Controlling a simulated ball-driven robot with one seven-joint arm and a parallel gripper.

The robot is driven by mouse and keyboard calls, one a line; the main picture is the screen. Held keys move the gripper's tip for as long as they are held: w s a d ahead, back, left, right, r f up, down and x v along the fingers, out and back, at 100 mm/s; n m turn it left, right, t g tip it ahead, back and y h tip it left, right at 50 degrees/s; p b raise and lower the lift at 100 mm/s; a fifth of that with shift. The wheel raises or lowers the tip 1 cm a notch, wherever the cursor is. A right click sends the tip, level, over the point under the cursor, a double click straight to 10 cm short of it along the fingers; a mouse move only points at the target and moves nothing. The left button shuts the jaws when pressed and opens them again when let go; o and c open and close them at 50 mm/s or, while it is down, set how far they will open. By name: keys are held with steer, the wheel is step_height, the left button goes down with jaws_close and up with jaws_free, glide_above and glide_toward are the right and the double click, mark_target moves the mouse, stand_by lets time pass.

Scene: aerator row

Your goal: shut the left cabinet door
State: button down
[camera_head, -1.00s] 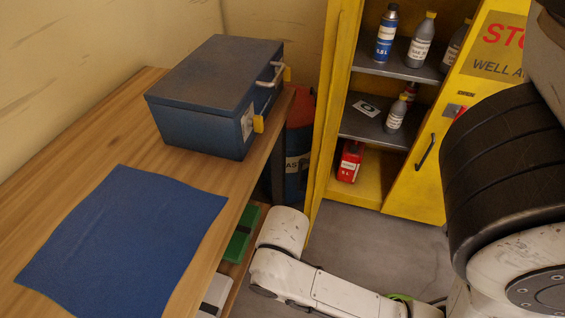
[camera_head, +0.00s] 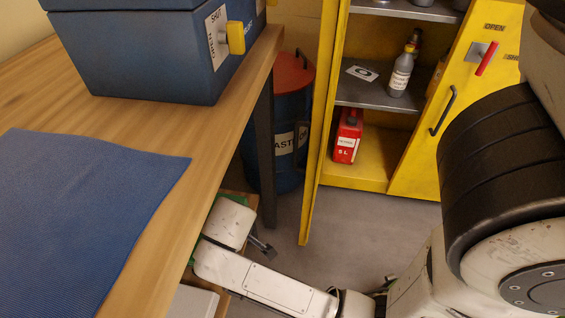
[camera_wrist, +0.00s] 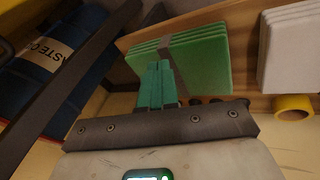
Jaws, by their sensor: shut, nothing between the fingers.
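The yellow left cabinet door (camera_head: 323,110) stands open. In the head view it shows nearly edge-on, as a narrow strip along the left side of the cabinet opening. My gripper (camera_head: 264,247) is low beside the wooden bench, left of the door's lower end and apart from it. In the wrist view my gripper (camera_wrist: 160,82) is shut and empty, its teal fingers pointing at green sheets (camera_wrist: 200,60) on the shelf under the bench. I cannot tell whether they touch. The door does not show clearly in the wrist view.
A blue drum (camera_head: 290,130) stands between bench (camera_head: 160,120) and left door. Bottles and a red can (camera_head: 347,138) are inside. Grey floor (camera_head: 355,225) is clear before the cabinet.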

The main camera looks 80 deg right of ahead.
steer(key=w+d+r+m+g+h, duration=0.1)
steer(key=d+r+m+g+h, duration=0.15)
steer(key=d+g+h, duration=0.5)
steer(key=w+d+r+m+g+h, duration=0.25)
steer(key=d+r+g, duration=0.2)
steer(key=r, duration=0.25)
steer(key=s+b+x, duration=0.1)
steer(key=b+x, duration=0.1)
steer(key=x, duration=1)
steer(key=shift+s+a+r+h, duration=0.15)
steer(key=shift+s+r+h, duration=0.15)
steer(key=shift+h, duration=0.1)
